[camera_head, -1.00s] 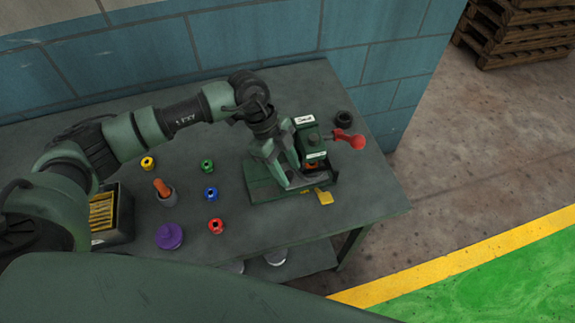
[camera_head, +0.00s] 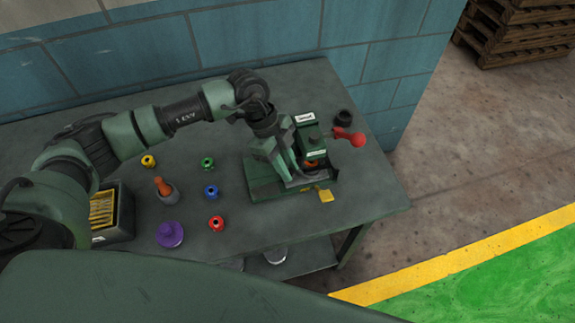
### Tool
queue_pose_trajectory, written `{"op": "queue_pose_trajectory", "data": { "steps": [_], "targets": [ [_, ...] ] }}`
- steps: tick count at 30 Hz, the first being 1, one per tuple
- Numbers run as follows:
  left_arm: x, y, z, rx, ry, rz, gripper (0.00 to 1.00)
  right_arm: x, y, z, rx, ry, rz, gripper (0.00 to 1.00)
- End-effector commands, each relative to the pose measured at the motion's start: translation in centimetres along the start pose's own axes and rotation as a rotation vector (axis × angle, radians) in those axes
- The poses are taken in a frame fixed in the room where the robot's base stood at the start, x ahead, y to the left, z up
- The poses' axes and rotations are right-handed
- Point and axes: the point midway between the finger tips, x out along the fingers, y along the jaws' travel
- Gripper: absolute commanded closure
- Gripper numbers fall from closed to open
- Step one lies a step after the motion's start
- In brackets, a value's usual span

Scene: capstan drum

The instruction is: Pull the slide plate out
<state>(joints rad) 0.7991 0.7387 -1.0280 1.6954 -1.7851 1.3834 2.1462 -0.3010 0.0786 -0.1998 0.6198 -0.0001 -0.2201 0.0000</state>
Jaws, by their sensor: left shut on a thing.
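The green press-like machine (camera_head: 312,140) stands on the table, with a red-knobbed lever (camera_head: 350,136) on its right side and a green base (camera_head: 264,188) below. A yellow tab (camera_head: 325,195) sticks out at the front right of the base; it looks like the end of the slide plate, most of which is hidden. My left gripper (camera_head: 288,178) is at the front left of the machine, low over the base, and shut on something. I take this to be the slide plate, though the fingers hide the contact. My right gripper is not in view.
Red (camera_head: 215,222), blue (camera_head: 211,192), green (camera_head: 207,162) and yellow (camera_head: 148,161) small parts stand left of the machine. A purple knob (camera_head: 170,234), an orange-handled tool (camera_head: 162,187) and a bin (camera_head: 112,214) are further left. A black ring (camera_head: 343,118) lies behind the lever.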

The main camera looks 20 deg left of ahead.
Motion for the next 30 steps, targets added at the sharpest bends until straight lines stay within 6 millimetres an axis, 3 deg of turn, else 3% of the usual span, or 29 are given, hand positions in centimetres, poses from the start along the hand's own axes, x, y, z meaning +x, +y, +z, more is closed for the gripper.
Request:
{"op": "queue_pose_trajectory", "data": {
  "steps": [26, 30],
  "targets": [
    [-0.1, 0.0, 0.1, -0.001, -0.002, -0.001, 1.00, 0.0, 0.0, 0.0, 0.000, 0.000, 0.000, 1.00],
    [-0.6, 1.2, 1.3, -0.004, -0.003, 0.001, 1.00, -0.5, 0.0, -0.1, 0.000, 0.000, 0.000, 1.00]
  ]
}}
